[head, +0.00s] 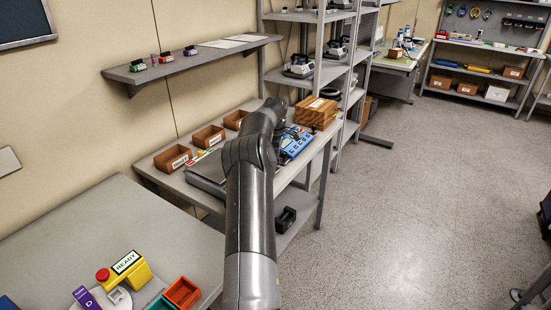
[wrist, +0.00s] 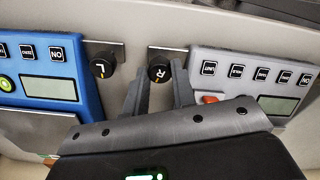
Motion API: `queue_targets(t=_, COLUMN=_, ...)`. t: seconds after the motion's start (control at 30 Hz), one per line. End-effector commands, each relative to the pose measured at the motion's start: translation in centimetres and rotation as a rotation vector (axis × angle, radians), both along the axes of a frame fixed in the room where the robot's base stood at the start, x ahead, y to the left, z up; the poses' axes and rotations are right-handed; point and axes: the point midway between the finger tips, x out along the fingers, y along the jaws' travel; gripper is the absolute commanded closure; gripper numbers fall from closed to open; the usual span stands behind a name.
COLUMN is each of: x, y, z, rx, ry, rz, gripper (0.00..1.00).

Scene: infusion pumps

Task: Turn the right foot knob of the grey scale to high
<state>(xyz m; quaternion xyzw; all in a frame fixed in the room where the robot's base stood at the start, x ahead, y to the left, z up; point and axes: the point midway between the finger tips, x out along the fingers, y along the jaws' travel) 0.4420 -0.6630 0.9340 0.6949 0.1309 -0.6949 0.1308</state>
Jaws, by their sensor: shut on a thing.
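In the wrist view a dark round knob marked R (wrist: 160,66) sits on a small light plate beside the grey scale (wrist: 236,92), which has a display and a row of labelled buttons. My gripper (wrist: 159,84) has its two fingers on either side of the R knob and is shut on it. An orange mark shows on the knob; the setting it points to cannot be read. A similar knob marked L (wrist: 102,66) is to the left, next to the blue scale (wrist: 50,40). In the head view my arm hides my gripper and the knobs.
In the head view the blue scale (head: 293,145) is on the grey bench, with several brown bins (head: 172,158) along the wall and a wooden box (head: 316,111) behind. A nearer table holds a yellow READY unit (head: 132,270).

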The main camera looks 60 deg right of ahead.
Motion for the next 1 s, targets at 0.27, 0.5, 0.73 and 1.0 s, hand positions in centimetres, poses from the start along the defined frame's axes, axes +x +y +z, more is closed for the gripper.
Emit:
queue_targets(t=0.27, x=0.03, y=-0.01, z=0.05, rx=0.000, ry=-0.002, rz=-0.263, gripper=0.99)
queue_targets(t=0.5, x=-0.03, y=-0.02, z=0.05, rx=-0.001, ry=-0.001, rz=-0.491, gripper=0.99)
queue_targets(t=0.73, x=-0.05, y=-0.03, z=0.05, rx=-0.001, ry=-0.001, rz=-0.710, gripper=0.99)
queue_targets(t=1.0, x=-0.06, y=-0.01, z=0.05, rx=-0.001, ry=0.000, rz=-0.967, gripper=0.99)
